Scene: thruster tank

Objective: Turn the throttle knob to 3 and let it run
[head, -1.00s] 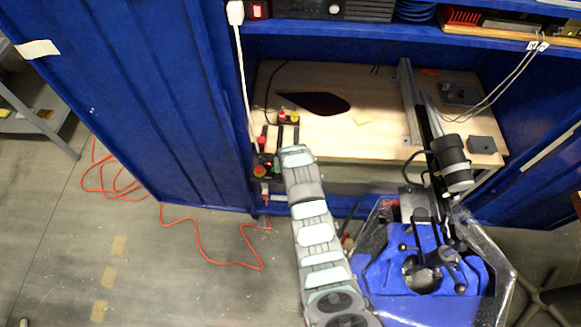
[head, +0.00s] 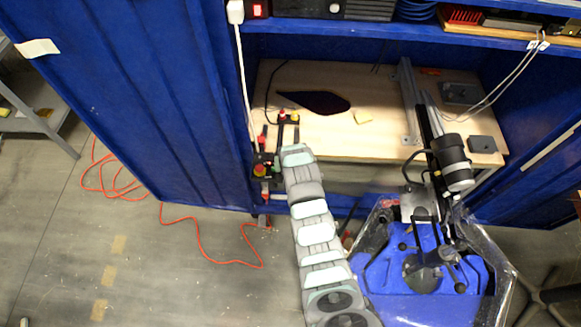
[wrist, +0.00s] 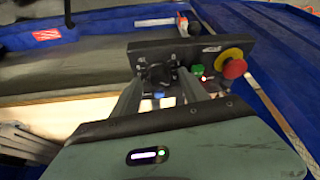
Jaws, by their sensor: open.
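In the wrist view, a black control box (wrist: 215,52) carries a dark round throttle knob (wrist: 158,76), a green button (wrist: 197,71) and a red mushroom stop button on a yellow ring (wrist: 234,67). My gripper (wrist: 161,80) is open, its two grey fingers reaching to either side of the knob. I cannot tell whether they touch it. The scale marks and pointer are too small to read. In the head view, the control box (head: 262,162) sits at the bench's left front corner, partly behind my arm. The blue thruster tank (head: 385,262) stands at the right front, under a black cylindrical motor (head: 452,160).
The wooden bench (head: 365,135) inside the blue cabinet holds a dark flat pad (head: 318,102) and a small black box (head: 482,143). A blue cabinet door (head: 140,110) stands at left. An orange cable (head: 205,245) lies on the floor.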

